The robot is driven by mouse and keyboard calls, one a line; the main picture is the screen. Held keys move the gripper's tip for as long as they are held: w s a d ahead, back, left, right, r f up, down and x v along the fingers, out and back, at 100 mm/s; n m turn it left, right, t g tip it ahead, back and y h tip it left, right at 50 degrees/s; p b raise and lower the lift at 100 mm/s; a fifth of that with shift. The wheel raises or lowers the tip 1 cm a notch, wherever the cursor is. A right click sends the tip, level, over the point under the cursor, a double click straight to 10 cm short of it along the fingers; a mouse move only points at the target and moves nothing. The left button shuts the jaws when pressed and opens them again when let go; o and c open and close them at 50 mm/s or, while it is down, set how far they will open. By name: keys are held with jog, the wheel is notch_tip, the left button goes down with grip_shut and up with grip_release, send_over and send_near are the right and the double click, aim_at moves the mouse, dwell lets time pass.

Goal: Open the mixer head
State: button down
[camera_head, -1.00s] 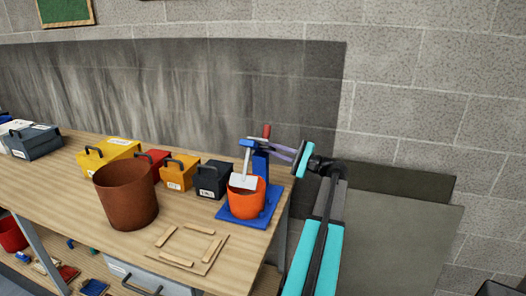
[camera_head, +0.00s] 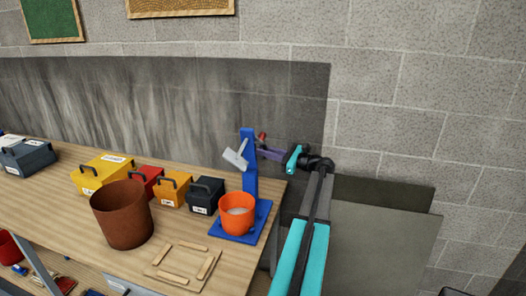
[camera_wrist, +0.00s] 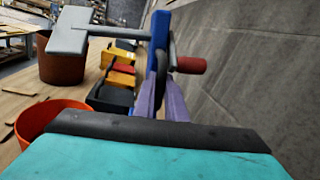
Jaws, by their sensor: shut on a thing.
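The mixer is a blue stand with an upright blue post (camera_head: 249,165) on a blue base (camera_head: 262,217). Its head is tilted up, with the grey paddle (camera_head: 235,156) raised clear of the orange bucket (camera_head: 237,222) on the base. The paddle also shows in the wrist view (camera_wrist: 72,38), with its rod running to the post. A red handle (camera_wrist: 190,66) sticks out beside the post. My gripper (camera_head: 262,153) reaches in from the right; its purple fingers are shut on the mixer head by the red handle. The exact contact is partly hidden.
A large brown bucket (camera_head: 124,214) and a row of yellow, red, orange and dark boxes stand left of the mixer. A wooden frame (camera_head: 184,263) lies in front. A block wall is close behind the bench.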

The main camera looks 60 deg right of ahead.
jog(key=shift+w+d+f+m+g+p, duration=0.15)
jog(key=shift+d+m+g+p, duration=0.15)
jog(key=shift+d+m+p, duration=1.3)
jog(key=shift+a, duration=0.1)
jog(key=c, duration=1.8)
grip_release()
jog(key=shift+s+d+r+b, duration=0.15)
jog(key=shift+s+b, duration=1.35)
jog(key=shift+s, duration=1.95)
jog(key=shift+s+d+r+b, duration=0.15)
jog(key=shift+s+b, duration=1.3)
jog(key=shift+s, duration=2)
jog(key=shift+f, duration=0.15)
